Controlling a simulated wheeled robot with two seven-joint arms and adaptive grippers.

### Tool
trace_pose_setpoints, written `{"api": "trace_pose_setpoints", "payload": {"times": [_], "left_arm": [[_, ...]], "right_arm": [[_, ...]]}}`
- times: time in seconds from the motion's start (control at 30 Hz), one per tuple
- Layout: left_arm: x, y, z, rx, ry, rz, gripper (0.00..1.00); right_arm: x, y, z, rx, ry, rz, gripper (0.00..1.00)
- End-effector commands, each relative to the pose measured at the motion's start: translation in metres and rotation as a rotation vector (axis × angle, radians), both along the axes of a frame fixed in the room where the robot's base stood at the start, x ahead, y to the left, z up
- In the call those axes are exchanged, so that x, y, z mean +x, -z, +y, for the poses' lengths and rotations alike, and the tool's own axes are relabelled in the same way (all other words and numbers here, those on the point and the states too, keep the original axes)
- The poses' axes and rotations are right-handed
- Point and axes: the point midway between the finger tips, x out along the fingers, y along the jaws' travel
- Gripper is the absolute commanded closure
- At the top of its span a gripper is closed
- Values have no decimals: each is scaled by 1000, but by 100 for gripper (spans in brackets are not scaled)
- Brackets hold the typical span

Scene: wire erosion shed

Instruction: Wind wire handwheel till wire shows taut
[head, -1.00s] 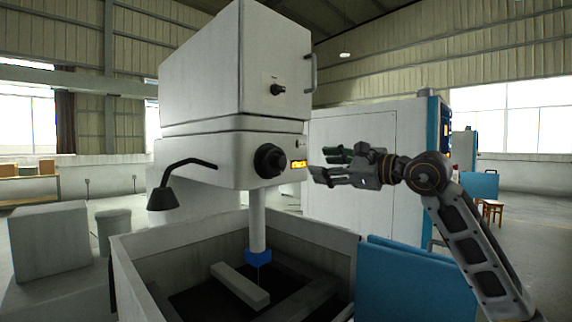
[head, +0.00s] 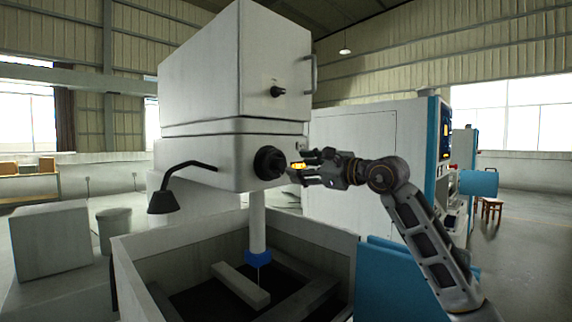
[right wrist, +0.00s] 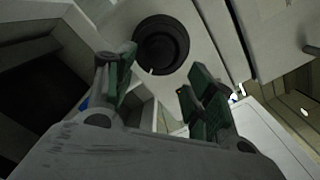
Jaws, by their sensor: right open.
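The black handwheel (head: 268,162) sits on the front of the white machine head. It also shows in the right wrist view (right wrist: 162,45), just beyond my fingertips. My right gripper (head: 298,167) is open and empty, close to the right of the handwheel, with its fingers pointing at it; in the wrist view (right wrist: 158,82) the wheel lies ahead between the two fingers, and I see no grip on it. The lit amber display (head: 298,165) is partly hidden behind the fingers, so its text cannot be read. A thin wire (head: 259,277) runs below the blue nozzle (head: 258,258). My left gripper is not in view.
A smaller black knob (head: 277,91) and a handle (head: 313,73) are on the upper housing. A black lamp on a bent arm (head: 163,201) juts out left of the wheel. The open tank (head: 180,232) with a light bar (head: 240,286) lies below. Blue panels (head: 410,285) stand at right.

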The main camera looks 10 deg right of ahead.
Motion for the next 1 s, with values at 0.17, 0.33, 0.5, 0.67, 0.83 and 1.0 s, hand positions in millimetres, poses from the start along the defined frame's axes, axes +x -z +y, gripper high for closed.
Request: {"api": "trace_pose_setpoints", "payload": {"times": [0.17,0.33,0.5,0.67,0.83,1.0], "left_arm": [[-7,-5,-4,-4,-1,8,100],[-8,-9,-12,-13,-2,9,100],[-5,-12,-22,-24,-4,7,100],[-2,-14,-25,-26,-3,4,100],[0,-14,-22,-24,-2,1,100],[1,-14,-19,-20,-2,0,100]], "right_arm": [[16,-2,12,3,-1,0,46],[31,-2,23,1,-2,0,46],[43,-1,31,3,-1,0,46],[50,-1,35,1,0,-1,46],[52,0,37,0,-1,-1,46],[52,0,37,0,-1,-1,46]]}}
